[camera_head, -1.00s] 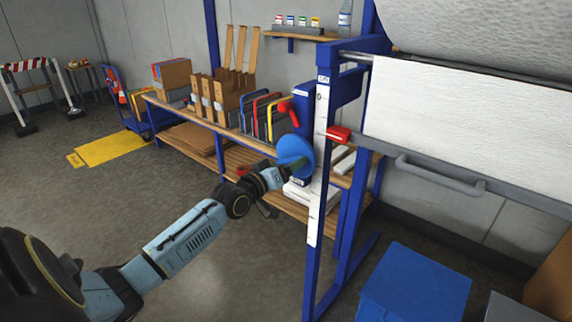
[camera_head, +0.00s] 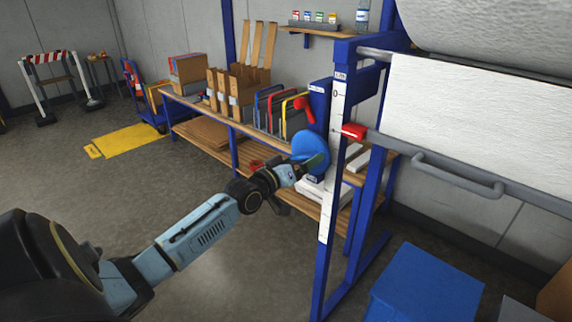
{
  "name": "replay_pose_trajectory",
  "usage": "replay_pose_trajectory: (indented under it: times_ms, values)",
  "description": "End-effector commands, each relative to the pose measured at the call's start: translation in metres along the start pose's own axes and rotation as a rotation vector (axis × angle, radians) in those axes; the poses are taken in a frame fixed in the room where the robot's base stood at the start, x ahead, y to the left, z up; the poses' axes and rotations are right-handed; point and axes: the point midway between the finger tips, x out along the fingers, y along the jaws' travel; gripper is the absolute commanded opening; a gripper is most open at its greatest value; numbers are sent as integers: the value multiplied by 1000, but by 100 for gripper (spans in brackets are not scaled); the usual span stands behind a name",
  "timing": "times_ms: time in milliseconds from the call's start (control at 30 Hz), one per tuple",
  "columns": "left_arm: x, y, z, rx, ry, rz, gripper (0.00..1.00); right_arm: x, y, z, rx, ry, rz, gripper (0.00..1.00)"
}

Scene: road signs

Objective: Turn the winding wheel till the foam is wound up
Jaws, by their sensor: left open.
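The winding wheel (camera_head: 309,146) is a blue disc on the left side of the blue frame, beside a white scale strip (camera_head: 334,150). My left gripper (camera_head: 313,165) is open at the lower part of the wheel, its arm reaching in from the lower left. Its fingertips are small and dark here, and I cannot tell whether they touch the wheel. The white foam hangs as a broad sheet (camera_head: 470,115) below a large white roll (camera_head: 490,25) at the upper right. My right gripper is not in view.
A wooden bench (camera_head: 210,122) with boxes and coloured racks stands behind the wheel. A red clamp (camera_head: 354,131) and a grey handle bar (camera_head: 455,178) sit on the frame. A blue box (camera_head: 425,285) stands at the lower right.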

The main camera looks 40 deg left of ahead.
Motion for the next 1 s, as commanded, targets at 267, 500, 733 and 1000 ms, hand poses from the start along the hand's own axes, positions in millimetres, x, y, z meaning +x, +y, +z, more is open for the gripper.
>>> replay_pose_trajectory:
  times_ms: [267, 500, 733, 1000]
  values:
    - [-41, 0, 1, 0, -3, -2, 100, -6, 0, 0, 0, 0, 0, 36]
    - [-85, -1, 1, 1, -5, -3, 100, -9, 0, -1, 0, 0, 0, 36]
    - [-116, 0, 1, 0, -3, -2, 100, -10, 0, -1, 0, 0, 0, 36]
    - [-130, 0, 0, 0, 0, -1, 100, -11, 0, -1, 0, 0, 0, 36]
